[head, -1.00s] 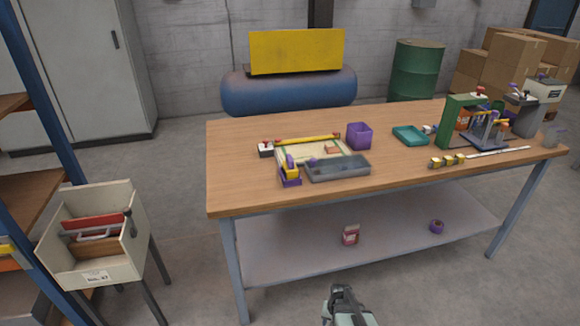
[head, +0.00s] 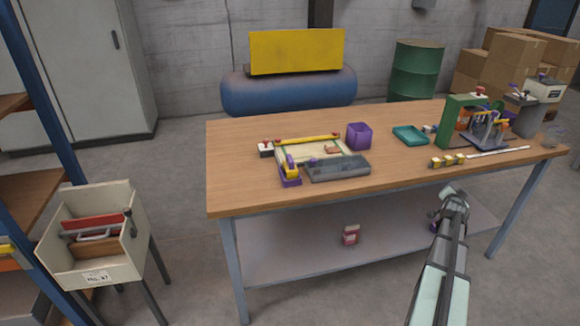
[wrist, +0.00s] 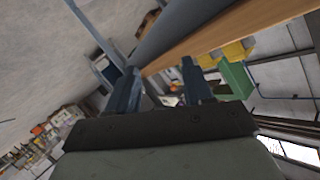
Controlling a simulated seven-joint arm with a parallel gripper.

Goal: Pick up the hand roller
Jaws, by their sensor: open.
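I cannot tell for certain which thing is the hand roller. A grey wire-framed tool with a dark upright handle (head: 128,213) lies in the cream bin (head: 93,263) at the left and may be it; its details are too small to read. A yellow and purple tool (head: 290,173) on the workbench is another small hand-held thing. My gripper (head: 453,191) is in front of the bench's front edge at the right, far from both. In the wrist view my gripper (wrist: 160,72) is open, with nothing between the fingers.
The wooden workbench (head: 240,180) carries a grey tray (head: 338,169), a purple cup (head: 359,136), a teal tray (head: 410,135) and a green frame (head: 449,120). A lower shelf (head: 290,245) holds a small red and white container (head: 350,235). Blue shelving stands at the left.

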